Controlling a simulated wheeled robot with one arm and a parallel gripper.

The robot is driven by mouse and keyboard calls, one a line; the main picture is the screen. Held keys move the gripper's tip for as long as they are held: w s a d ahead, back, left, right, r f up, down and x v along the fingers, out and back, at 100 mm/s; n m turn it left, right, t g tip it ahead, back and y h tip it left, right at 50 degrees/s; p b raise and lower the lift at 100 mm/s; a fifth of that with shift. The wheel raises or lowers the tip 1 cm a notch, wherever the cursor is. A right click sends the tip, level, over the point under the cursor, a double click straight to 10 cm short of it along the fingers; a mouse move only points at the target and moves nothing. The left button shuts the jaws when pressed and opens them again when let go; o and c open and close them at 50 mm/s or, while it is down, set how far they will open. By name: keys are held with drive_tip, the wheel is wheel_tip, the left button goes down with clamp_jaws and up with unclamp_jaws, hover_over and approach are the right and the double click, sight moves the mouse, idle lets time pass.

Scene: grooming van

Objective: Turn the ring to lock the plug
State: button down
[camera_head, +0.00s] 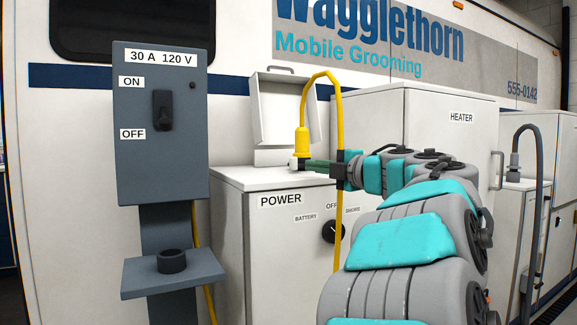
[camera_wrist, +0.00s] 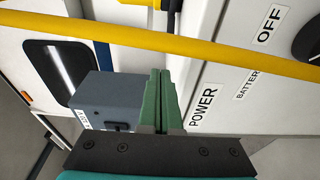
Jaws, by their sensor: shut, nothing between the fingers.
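The yellow plug (camera_head: 302,143) stands upright over the white POWER cabinet (camera_head: 262,178), in front of a small box with its lid raised (camera_head: 284,108). Its yellow cable (camera_head: 336,95) arches up and hangs down on the right; it also crosses the top of the wrist view (camera_wrist: 190,45). A small pale part (camera_head: 295,163) shows just under the plug; I cannot tell if it is the ring. My gripper (camera_head: 308,163) reaches in from the right, its green fingers shut and empty, tips close beside the plug's base. Contact is unclear. The shut fingers fill the middle of the wrist view (camera_wrist: 157,73).
A grey ON/OFF switch box (camera_head: 162,170) stands at left, with a shelf (camera_head: 173,274) holding a dark round socket (camera_head: 172,261). A dark knob (camera_head: 333,231) is on the cabinet front. The HEATER cabinet (camera_head: 420,105) stands behind my arm. The cable hangs close to my wrist.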

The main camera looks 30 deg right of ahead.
sight(294, 175)
drive_tip(key=x, duration=0.9)
drive_tip(key=shift+w, duration=0.3)
drive_tip(key=shift+s+r, duration=0.1)
drive_tip(key=shift+s+d+y+p, duration=0.2)
drive_tip(key=shift+d+y+p, duration=0.1)
drive_tip(key=shift+p, duration=0.05)
drive_tip(key=shift+n+y, duration=0.3)
drive_tip(key=shift+s+d, duration=0.1)
